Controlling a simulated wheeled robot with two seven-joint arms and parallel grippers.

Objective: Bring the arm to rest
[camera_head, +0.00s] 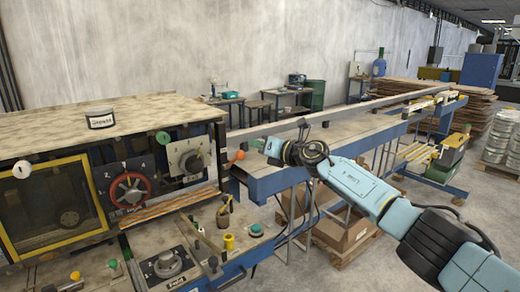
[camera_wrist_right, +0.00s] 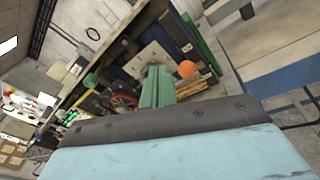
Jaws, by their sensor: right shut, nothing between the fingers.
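My right arm comes in from the lower right in the head view. It reaches toward the middle, over the long blue-edged bench. My right gripper (camera_head: 258,144) is small there, close to the right of the orange ball knob (camera_head: 235,155). In the wrist view the green fingers of the gripper (camera_wrist_right: 157,86) are together with nothing between them. The orange knob (camera_wrist_right: 186,68) shows just right of the fingertips, apart from them in the picture. I cannot tell the distance in depth. My left gripper is not in view.
The control cabinet (camera_head: 60,148) stands at the left with a red handwheel (camera_head: 130,190) and a grey dial (camera_head: 188,158). A round tin (camera_head: 100,118) sits on top. The long bench (camera_head: 370,128) runs to the back right, with cardboard boxes (camera_head: 345,232) below it.

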